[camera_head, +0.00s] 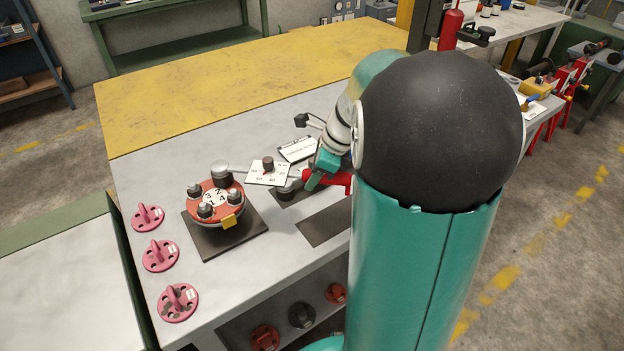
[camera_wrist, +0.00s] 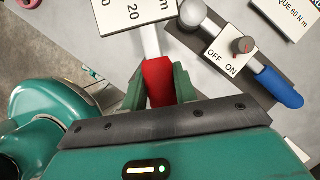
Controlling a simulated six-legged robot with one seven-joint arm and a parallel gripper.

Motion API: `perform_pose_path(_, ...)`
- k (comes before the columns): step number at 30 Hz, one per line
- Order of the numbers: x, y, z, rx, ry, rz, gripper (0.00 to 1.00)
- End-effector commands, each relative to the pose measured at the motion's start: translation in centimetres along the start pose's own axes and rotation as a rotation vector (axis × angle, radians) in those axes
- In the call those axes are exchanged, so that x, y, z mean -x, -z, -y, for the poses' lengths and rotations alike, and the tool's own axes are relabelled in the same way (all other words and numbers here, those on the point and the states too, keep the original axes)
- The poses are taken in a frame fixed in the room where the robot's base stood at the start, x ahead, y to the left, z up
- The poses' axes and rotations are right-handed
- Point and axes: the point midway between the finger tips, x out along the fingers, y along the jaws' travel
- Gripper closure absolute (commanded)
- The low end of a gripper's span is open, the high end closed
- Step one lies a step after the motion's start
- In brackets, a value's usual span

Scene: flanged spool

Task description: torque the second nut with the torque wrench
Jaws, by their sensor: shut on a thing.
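The flanged spool's red flange (camera_head: 230,206), numbered on top, sits on a dark square pad with several grey nuts around its rim. A yellow tag (camera_head: 229,221) is at its front. The torque wrench reaches from my gripper left to the flange. Its round grey head (camera_head: 221,169) is over the rear nut position; whether it is fully seated is unclear. A white scale card (camera_head: 258,178) stands on its shaft. My gripper (camera_head: 318,174) is shut on the wrench's red handle (camera_head: 339,179). The wrist view shows the red handle (camera_wrist: 159,81) between the green fingers (camera_wrist: 157,92).
A blue-handled tool (camera_wrist: 279,87) with an OFF/ON switch plate lies on a dark mat right of the wrench. A white torque card (camera_head: 297,149) lies behind. Three pink pegged discs (camera_head: 160,255) line the bench's left edge. The yellow bench area (camera_head: 220,85) behind is clear.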

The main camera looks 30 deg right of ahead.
Motion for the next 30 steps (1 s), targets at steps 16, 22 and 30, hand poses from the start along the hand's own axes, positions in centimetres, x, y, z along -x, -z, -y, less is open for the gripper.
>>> perform_pose_path(16,-0.1,-0.6,4.5,0.172,-0.072,0.001,1.0)
perform_pose_path(22,-0.1,-0.6,4.9,0.193,-0.081,0.002,1.0)
perform_pose_path(30,0.0,-0.6,4.2,0.169,-0.069,0.002,1.0)
